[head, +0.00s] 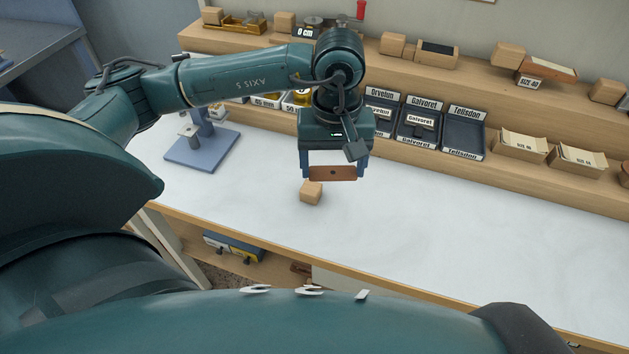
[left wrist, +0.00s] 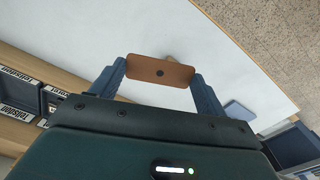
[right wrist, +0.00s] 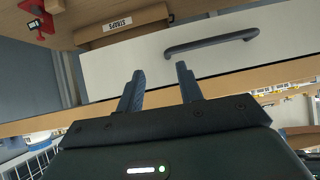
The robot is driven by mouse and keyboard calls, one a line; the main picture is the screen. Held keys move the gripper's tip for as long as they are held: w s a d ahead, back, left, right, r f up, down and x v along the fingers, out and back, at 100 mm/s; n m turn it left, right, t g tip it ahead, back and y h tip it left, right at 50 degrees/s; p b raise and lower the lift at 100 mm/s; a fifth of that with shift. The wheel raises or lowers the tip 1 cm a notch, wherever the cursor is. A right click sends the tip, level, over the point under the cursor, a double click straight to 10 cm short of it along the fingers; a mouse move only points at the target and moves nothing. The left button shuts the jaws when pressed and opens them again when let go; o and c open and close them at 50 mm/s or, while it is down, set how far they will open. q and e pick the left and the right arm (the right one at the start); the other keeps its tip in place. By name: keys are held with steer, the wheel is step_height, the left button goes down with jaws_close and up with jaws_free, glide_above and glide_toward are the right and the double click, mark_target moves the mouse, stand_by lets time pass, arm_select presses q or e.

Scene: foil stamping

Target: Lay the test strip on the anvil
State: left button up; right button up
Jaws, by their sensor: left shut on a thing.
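A brown test strip (head: 333,173) with a dark hole in its middle is held between the fingers of my left gripper (head: 335,170). It spans the gap between them, above the white table and apart from it. It also shows in the left wrist view (left wrist: 160,72). A blue-grey press-like stand (head: 203,150) with a flat base and a small upright post is on the table, left of my left gripper. I cannot make out which part of it is the anvil. My right gripper (right wrist: 158,85) is open and empty in front of a white drawer front.
A small wooden block (head: 311,193) stands on the table just below the held strip. Labelled trays (head: 418,122) and paper stacks (head: 522,145) line the low shelf behind. The white table (head: 450,220) is clear at right. A drawer handle (right wrist: 212,42) faces my right gripper.

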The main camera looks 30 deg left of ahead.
arm_select(q)
steer(key=n, duration=0.3)
steer(key=a+n, duration=0.1)
steer(key=shift+w+n, duration=0.3)
steer(key=shift+n, duration=0.1)
steer(key=n, duration=2.7)
glide_above(311, 187)
steer(key=shift+f, duration=0.35)
step_height(311, 187, down, 9)
steer(key=shift+f+p, duration=0.1)
steer(key=shift+p, duration=0.75)
steer(key=shift+f, duration=0.2)
